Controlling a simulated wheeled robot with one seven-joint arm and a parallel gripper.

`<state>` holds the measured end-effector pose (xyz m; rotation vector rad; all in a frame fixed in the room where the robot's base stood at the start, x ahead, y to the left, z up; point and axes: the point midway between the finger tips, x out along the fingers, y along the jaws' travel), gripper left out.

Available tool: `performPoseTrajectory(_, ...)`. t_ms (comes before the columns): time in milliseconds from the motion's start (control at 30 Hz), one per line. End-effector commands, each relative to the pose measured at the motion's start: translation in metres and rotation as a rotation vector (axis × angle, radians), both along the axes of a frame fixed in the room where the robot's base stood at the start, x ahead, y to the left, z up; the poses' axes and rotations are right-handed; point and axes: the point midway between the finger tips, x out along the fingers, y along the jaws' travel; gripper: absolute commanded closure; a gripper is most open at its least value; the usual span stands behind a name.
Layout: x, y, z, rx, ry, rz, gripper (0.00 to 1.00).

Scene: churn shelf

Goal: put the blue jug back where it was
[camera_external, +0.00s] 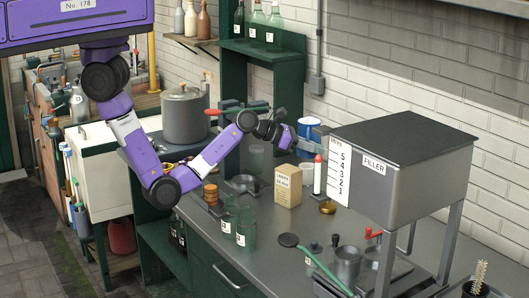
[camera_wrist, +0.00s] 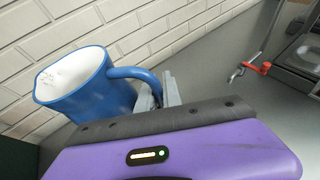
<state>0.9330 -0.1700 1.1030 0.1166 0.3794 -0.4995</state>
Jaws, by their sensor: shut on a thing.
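The blue jug (camera_wrist: 95,97) is large at the left of the wrist view. It has a white inside, and its handle runs right to the fingers of my gripper (camera_wrist: 160,94). My gripper is shut on the handle. In the external view the jug (camera_external: 309,126) is a small blue and white shape beside the brick wall, just right of my gripper (camera_external: 291,138). My gripper is above the back of the grey counter (camera_external: 275,225). Whether the jug touches anything below is hidden. It looks tilted in the wrist view, but the camera itself is tilted.
The filler tank (camera_external: 405,160) stands right of the jug. A labelled carton (camera_external: 288,186), a red and white bottle (camera_external: 318,175) and a brass bowl (camera_external: 328,207) stand below it. Green bottles (camera_external: 246,225) are nearer the front. A green shelf (camera_external: 262,47) holds bottles behind.

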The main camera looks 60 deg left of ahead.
Motion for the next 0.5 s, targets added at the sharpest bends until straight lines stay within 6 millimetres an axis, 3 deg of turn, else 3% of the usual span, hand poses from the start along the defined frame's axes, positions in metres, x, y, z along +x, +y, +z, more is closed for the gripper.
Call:
performPoseTrajectory(267,-0.048,-0.038,0.017,0.0,-0.006,-0.27,1.0)
performPoseTrajectory(500,-0.12,-0.079,0.035,0.001,-0.007,-0.615,1.0)
